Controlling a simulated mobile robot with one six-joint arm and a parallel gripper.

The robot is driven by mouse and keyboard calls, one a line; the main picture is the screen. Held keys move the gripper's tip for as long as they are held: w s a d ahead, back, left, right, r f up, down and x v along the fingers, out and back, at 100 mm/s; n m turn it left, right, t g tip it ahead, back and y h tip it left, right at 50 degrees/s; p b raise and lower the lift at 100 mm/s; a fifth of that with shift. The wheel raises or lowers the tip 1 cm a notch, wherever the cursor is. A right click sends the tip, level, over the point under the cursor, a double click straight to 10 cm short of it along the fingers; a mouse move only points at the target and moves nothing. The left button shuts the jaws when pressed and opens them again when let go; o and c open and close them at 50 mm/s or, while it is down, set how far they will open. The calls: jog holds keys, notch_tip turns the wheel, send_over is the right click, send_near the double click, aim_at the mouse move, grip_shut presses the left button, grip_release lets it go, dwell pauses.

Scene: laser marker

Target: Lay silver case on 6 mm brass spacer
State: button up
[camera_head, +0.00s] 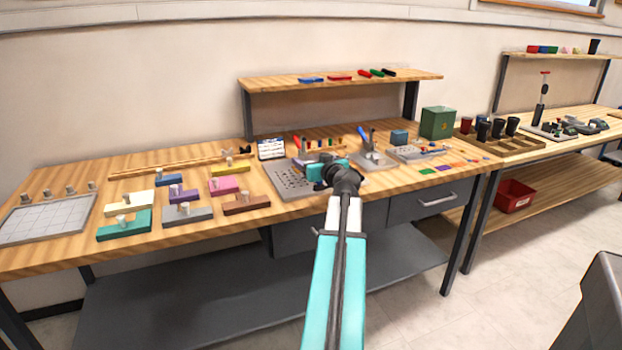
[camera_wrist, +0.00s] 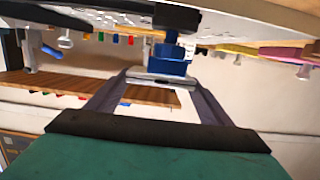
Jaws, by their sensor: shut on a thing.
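My gripper (camera_head: 318,172) is low over the right part of the grey perforated plate (camera_head: 283,186) on the bench. In the wrist view the picture is turned over, with the bench top at the upper edge. There the two dark fingers of my gripper (camera_wrist: 160,84) close on a thin silver piece, which looks like the silver case (camera_wrist: 158,76). A blue part (camera_wrist: 172,58) with a black end shows just beyond it; I cannot tell if they touch. The 6 mm brass spacer cannot be made out in either view. The arm hides the case in the head view.
Several coloured blocks with pale knobs, such as a teal one (camera_head: 124,227), stand left of the plate. A grey stand with tools (camera_head: 372,160) is close on the right, and a green box (camera_head: 437,122) is behind. A shelf (camera_head: 340,82) runs above the back.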

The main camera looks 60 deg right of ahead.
aim_at(321, 183)
jog(key=shift+f, duration=1.15)
jog(key=shift+f, duration=1.9)
jog(key=shift+f+b, duration=0.15)
jog(key=shift+b, duration=0.3)
jog(key=o, duration=1.1)
jog(key=shift+r+p, duration=0.2)
jog(key=shift+p, duration=0.1)
jog(key=b+v, duration=0.1)
jog(key=v, duration=0.8)
jog(key=shift+s+a, duration=0.1)
jog(key=shift+a, duration=0.05)
jog(key=shift+f+b, duration=0.15)
jog(key=shift+b, duration=0.95)
